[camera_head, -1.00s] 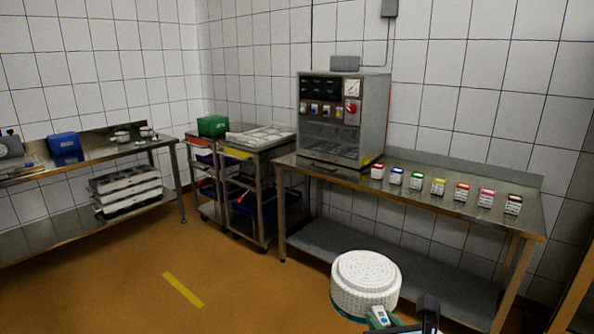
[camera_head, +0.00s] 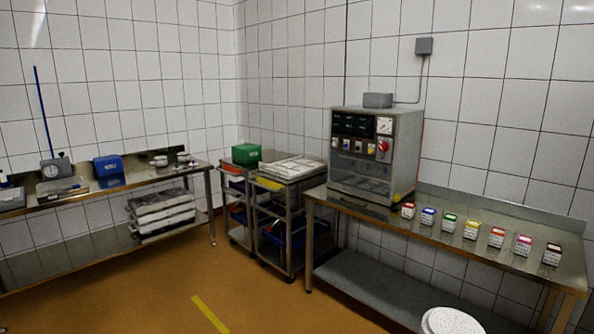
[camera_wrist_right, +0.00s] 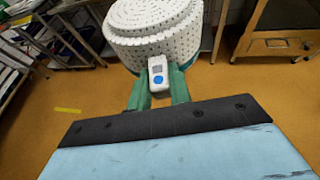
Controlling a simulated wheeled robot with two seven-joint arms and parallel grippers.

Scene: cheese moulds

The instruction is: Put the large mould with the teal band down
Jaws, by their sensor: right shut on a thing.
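The large mould is a white, round, perforated drum. Only its top (camera_head: 452,322) shows at the bottom edge of the head view, right of centre. In the right wrist view the mould (camera_wrist_right: 150,25) fills the upper middle, with a trace of teal low on its side. My right gripper (camera_wrist_right: 159,78) is shut on the mould's near side, around a small white tag with a blue dot. The mould is held above the orange floor, in front of the right-hand steel table. My left gripper is in neither current view.
The right steel table (camera_head: 465,262) carries a glass-fronted cabinet (camera_head: 375,155) and a row of several small coloured boxes, with bare steel around them. A trolley (camera_head: 290,215) stands left of it. Another steel table (camera_head: 90,195) runs along the left wall. Open floor (camera_head: 130,290) lies in front.

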